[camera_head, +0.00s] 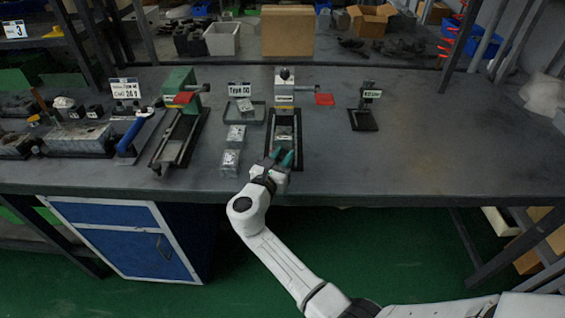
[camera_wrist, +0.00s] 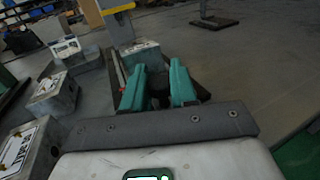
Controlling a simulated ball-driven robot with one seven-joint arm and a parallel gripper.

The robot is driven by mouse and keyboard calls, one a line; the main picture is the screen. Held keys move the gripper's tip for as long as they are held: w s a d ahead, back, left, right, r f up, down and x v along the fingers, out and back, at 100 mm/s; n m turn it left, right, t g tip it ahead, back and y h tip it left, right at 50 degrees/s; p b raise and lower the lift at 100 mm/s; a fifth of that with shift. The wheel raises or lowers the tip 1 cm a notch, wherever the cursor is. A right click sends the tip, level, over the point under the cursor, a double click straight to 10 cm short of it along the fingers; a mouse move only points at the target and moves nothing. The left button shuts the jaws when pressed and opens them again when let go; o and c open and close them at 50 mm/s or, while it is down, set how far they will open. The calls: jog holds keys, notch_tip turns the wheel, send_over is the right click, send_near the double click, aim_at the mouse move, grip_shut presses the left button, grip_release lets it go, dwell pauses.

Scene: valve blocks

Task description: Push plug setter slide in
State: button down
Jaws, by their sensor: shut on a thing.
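The plug setter (camera_head: 284,88) stands on the bench, with a pale upper body and a red handle (camera_head: 325,99) at its right. Its slide (camera_head: 284,121) lies in a dark track that runs toward the bench's front edge. In the wrist view the slide's grey metal block (camera_wrist: 139,50) sits in the track just beyond my fingers. My gripper (camera_head: 281,158), with teal fingers, is at the near end of the track. In the wrist view its fingers (camera_wrist: 158,90) are shut on a dark part of the slide, mostly hidden between them.
A green press (camera_head: 179,88) stands to the left. Small grey blocks (camera_head: 236,135) and a labelled tray (camera_head: 240,108) lie between the two machines. A small black stand (camera_head: 364,118) is to the right, and the bench (camera_head: 440,140) beyond it is clear.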

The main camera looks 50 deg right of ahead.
jog(key=c, duration=1.2)
grip_release()
jog(key=shift+w+r, duration=0.1)
jog(key=shift+r, duration=0.2)
jog(key=shift+o, duration=1)
jog(key=shift+f, duration=0.1)
jog(key=v, duration=1.1)
jog(key=shift+o, duration=0.2)
